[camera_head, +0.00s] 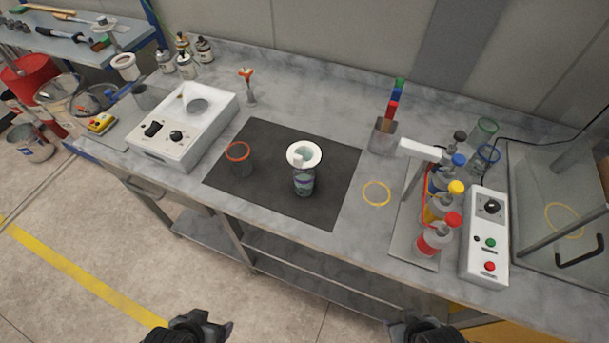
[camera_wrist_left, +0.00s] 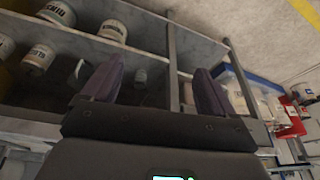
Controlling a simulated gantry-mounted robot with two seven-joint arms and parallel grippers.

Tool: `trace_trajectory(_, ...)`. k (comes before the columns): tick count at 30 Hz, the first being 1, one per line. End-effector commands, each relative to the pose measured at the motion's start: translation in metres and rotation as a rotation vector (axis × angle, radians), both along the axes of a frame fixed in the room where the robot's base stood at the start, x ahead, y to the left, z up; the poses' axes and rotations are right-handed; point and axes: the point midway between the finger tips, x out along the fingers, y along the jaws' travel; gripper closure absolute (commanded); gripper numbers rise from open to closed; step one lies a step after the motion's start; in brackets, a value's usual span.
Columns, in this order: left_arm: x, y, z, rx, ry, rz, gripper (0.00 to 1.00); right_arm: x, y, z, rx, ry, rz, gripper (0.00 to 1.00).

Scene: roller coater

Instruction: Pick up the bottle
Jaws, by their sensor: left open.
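Several bottles with red, yellow, blue and dark caps stand in a row at the right of the bench; the red-capped bottle (camera_head: 437,236) is nearest. Several small dark-topped bottles (camera_head: 187,66) stand at the back left. I cannot tell which bottle the task means. My left gripper (camera_head: 207,326) is low in front of the bench, away from all of these. In the left wrist view its two fingers (camera_wrist_left: 155,88) are spread with nothing between them. My right gripper (camera_head: 416,328) is at the bottom edge, mostly cut off, its jaws unclear.
A dark mat (camera_head: 262,197) holds a red-rimmed cup (camera_head: 239,158) and a clear container (camera_head: 304,183) under a white funnel (camera_head: 304,154). A white device (camera_head: 184,128) stands left; a control box (camera_head: 487,240) stands right. Shelves with labelled cans (camera_wrist_left: 38,58) show in the left wrist view.

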Motion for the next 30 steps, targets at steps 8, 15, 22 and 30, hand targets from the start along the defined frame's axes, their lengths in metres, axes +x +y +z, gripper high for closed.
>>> trace_trajectory(8,0.038,-0.015,0.006,-0.005,-0.114,-0.048,0.13,0.000,0.000,0.003,-0.002,0.000,0.002,0.57)
trace_trajectory(15,0.157,-0.080,0.042,-0.068,-0.499,-0.267,0.13,0.000,-0.002,0.009,-0.009,0.000,0.006,0.57)
trace_trajectory(22,0.236,-0.146,0.080,-0.219,-0.757,-0.548,0.13,0.000,-0.002,0.014,-0.010,-0.001,0.006,0.57)
trace_trajectory(30,0.285,-0.159,0.112,-0.426,-0.789,-0.823,0.13,0.000,-0.002,0.019,-0.007,0.000,0.004,0.57)
